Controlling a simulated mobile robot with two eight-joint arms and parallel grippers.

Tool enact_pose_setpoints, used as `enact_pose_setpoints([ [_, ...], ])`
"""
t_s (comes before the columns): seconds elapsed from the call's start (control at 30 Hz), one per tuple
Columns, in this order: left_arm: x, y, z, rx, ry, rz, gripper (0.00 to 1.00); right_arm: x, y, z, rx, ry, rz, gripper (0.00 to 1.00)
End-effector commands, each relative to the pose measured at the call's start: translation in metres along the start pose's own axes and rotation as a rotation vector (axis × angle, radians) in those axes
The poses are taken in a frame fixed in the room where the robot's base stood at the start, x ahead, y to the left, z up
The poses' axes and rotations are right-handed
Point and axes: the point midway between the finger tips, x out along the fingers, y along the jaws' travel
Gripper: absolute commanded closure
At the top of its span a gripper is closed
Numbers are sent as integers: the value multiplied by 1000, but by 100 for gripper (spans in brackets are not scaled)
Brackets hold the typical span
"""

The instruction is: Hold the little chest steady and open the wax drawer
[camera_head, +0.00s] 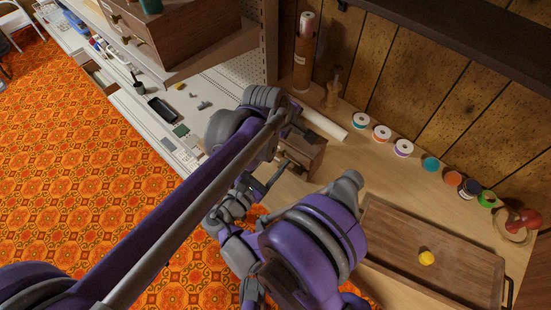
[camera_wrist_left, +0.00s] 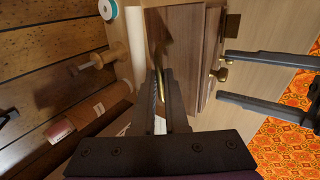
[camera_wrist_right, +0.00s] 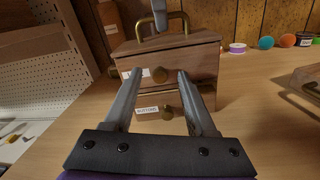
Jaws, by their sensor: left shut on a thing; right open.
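The little wooden chest (camera_head: 311,150) stands on the bench, partly hidden by my arms in the head view. In the right wrist view the chest (camera_wrist_right: 195,60) shows two drawers with round brass knobs. The lower label reads "BUTTONS"; the upper label is mostly hidden by a finger. My left gripper (camera_wrist_left: 158,74) is shut on the brass handle (camera_wrist_right: 178,20) on top of the chest. My right gripper (camera_wrist_right: 156,80) is open, with its fingertips on either side of the upper drawer's knob (camera_wrist_right: 160,74). The upper drawer appears closed.
A wooden tray (camera_head: 385,225) with a yellow piece (camera_head: 426,257) lies at the right. Several thread spools (camera_head: 382,134) line the back wall. A white roll (camera_head: 325,123) lies behind the chest. A wooden cabinet (camera_head: 185,30) stands on a shelf at upper left.

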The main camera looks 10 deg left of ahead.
Motion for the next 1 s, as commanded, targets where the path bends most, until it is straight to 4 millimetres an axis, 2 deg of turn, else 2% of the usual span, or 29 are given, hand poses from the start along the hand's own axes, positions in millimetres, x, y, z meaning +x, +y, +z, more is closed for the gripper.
enact_pose_setpoints([
  [0.3, 0, 0, 0, 0, 0, 1, 100, 3, 0, 0, 0, 0, 0, 43],
  [0.6, 0, 0, 0, 0, 0, 1, 100, 2, 0, 0, 0, 0, 0, 97],
  [0.63, 0, 0, 0, 0, 0, 1, 100, 2, 0, 0, 0, 0, 0, 100],
  [1.0, 0, 0, 0, 0, 0, 1, 100, 2, 0, 0, 0, 0, 0, 100],
])
